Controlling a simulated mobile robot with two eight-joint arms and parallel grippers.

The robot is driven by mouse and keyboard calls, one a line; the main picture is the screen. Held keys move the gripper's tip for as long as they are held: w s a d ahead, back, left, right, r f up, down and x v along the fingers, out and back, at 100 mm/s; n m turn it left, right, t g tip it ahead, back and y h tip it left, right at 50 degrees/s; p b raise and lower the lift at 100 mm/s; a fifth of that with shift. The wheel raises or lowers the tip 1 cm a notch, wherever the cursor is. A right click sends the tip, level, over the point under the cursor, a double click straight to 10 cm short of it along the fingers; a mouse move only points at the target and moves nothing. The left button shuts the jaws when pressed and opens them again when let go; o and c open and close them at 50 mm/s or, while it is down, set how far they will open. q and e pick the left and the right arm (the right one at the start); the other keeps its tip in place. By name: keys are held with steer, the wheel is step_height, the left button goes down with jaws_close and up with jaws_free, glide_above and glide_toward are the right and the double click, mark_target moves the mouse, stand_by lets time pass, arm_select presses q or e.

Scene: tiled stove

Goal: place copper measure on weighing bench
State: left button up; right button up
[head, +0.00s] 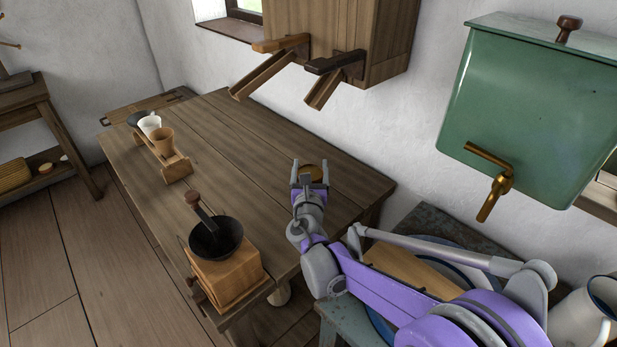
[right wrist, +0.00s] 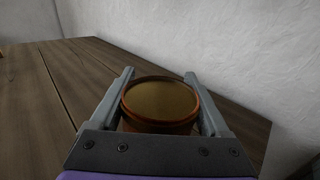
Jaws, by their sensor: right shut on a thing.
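The copper measure (head: 313,172) is a round, open-topped vessel between the fingers of my right gripper (head: 311,167). It also shows upright in the right wrist view (right wrist: 160,98), with one finger on each side of it. My right gripper is shut on it. The measure is over the right back part of a long wooden bench (head: 245,150), which looks like the weighing bench. I cannot tell whether its base touches the top, because the gripper hides it. My left gripper is not in view.
A grinder (head: 228,263) stands at the bench's near end. A wooden rack (head: 176,168) with cups is at its left edge. A cabinet with chutes (head: 335,40) hangs above the back. A green tank (head: 535,110) hangs right. The middle of the bench is clear.

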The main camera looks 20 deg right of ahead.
steer(key=shift+f+b, duration=0.3)
steer(key=shift+f, duration=1.15)
steer(key=shift+f, duration=0.1)
steer(key=o, duration=1.3)
steer(key=shift+o, duration=0.2)
steer(key=shift+r, duration=0.2)
steer(key=p+v, duration=0.1)
steer(key=v, duration=1.1)
steer(key=shift+f, duration=0.1)
